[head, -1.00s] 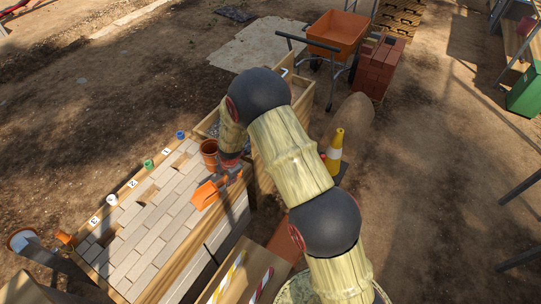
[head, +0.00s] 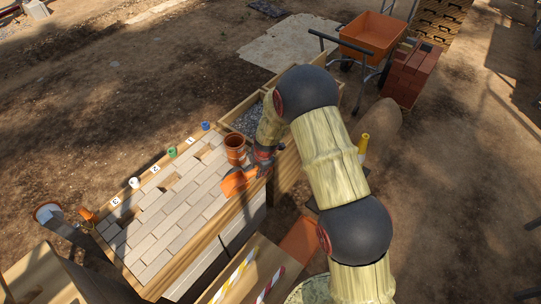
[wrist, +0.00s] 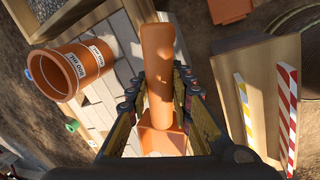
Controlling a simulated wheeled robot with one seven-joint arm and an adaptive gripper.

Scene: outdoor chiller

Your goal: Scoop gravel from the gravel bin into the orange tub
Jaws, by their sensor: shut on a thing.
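My gripper (head: 266,158) is shut on an orange scoop (head: 238,181) near the right edge of the brick-topped bench. In the wrist view the scoop's handle (wrist: 158,62) stands between the fingers of my gripper (wrist: 161,92), and an orange block-like part shows below. An orange tub (head: 235,147), shaped like a pot with white labels, stands on the bench just behind the scoop. It also shows in the wrist view (wrist: 66,76). The gravel bin (head: 229,126) is wooden with grey gravel (head: 249,120), behind the tub; my arm hides part of it.
An orange wheelbarrow (head: 372,35) and a brick stack (head: 411,75) stand behind. Striped bars (head: 233,277) lie in front. A yellow-topped cone (head: 363,147) is right of my arm.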

